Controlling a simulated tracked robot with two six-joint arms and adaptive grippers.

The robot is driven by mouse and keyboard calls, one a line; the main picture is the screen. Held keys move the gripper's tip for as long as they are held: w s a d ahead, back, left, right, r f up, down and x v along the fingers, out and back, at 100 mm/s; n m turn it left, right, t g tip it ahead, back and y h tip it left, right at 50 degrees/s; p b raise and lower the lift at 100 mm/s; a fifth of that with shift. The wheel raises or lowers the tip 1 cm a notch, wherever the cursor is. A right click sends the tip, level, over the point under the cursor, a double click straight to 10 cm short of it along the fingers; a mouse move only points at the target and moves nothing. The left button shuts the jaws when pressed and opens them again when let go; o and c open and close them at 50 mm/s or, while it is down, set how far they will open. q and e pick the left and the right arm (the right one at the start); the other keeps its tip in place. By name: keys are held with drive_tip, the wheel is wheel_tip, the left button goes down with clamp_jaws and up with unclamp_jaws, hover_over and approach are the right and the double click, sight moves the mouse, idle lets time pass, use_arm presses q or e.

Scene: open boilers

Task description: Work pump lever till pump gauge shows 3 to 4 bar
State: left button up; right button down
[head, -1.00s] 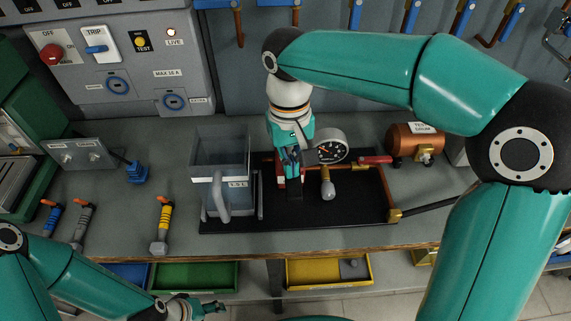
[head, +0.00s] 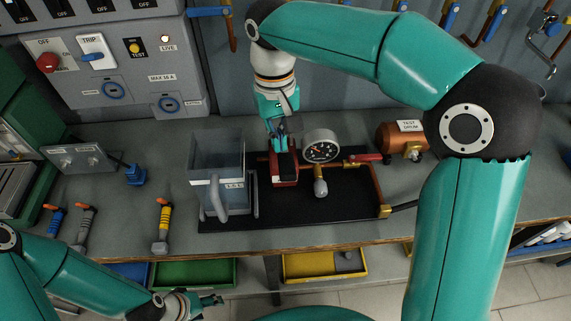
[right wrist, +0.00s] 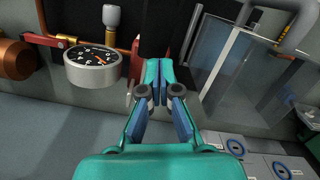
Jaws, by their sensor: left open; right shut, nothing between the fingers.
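The pump's red body (head: 285,168) with a dark top stands on a black base plate (head: 345,205) on the bench. I cannot clearly tell its lever from the dark top. The round pump gauge (head: 320,147) stands just right of it; its dial also shows in the right wrist view (right wrist: 93,62), but the reading is too small to tell. My right gripper (head: 277,147) is shut and empty, pointing down at the back of the red body; contact is unclear. Its closed fingers show in the right wrist view (right wrist: 157,84). My left gripper (head: 215,299) is open and empty, low before the bench.
A clear water tank (head: 217,165) stands left of the pump. A copper test drum (head: 400,139) and a red-handled valve (head: 365,159) are to the right. A switch panel (head: 120,65) is behind.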

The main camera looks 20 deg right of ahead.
wheel_tip(320, 180, up, 8)
drive_tip(key=w, duration=0.1)
idle(1.0)
